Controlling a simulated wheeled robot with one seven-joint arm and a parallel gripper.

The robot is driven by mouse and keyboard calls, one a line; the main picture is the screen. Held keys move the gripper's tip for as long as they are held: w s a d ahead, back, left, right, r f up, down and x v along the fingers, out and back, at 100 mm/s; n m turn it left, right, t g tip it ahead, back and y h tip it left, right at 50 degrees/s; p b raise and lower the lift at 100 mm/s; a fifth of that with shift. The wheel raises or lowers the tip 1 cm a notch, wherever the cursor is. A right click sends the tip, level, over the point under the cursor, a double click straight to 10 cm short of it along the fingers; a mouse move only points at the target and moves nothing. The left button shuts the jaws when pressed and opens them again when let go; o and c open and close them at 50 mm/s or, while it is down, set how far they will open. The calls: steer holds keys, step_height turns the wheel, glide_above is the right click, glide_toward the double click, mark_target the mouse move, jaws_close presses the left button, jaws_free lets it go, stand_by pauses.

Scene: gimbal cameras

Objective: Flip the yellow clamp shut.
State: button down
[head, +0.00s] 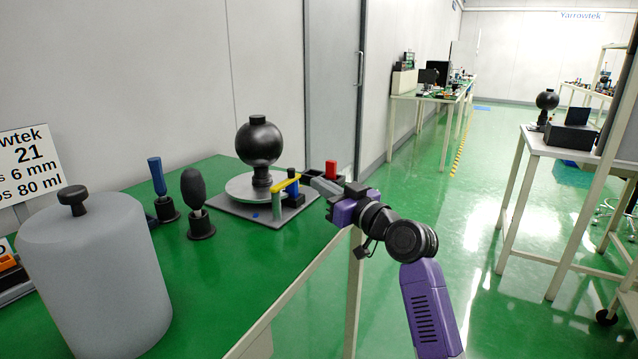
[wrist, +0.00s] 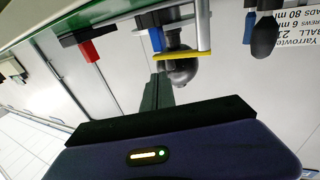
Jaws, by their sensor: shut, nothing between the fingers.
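The yellow clamp (head: 286,184) is a short bar at the front right of a grey square base (head: 238,209), by a grey post. In the wrist view, which looks upside down, the yellow clamp (wrist: 190,55) runs crosswise just beyond my fingertips. A black ball-shaped part (head: 259,143) stands on the base's round plate; the clamp partly hides it in the wrist view. My gripper (head: 308,176) is shut and empty, its tips close to the clamp's right end. My gripper (wrist: 159,78) also shows shut in the wrist view; I cannot tell if it touches the clamp.
A blue upright piece (head: 292,184) stands beside the clamp, and a red block (head: 331,168) sits at the table edge behind my gripper. Black and blue handled tools stand left on the green table (head: 222,258). A large grey canister (head: 100,270) fills the front left.

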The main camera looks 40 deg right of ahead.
steer(key=s+d, duration=0.1)
steer(key=s, duration=0.7)
steer(key=shift+s+d+f+p, duration=0.2)
steer(key=shift+d+f+p, duration=0.1)
steer(key=shift+d+p, duration=0.1)
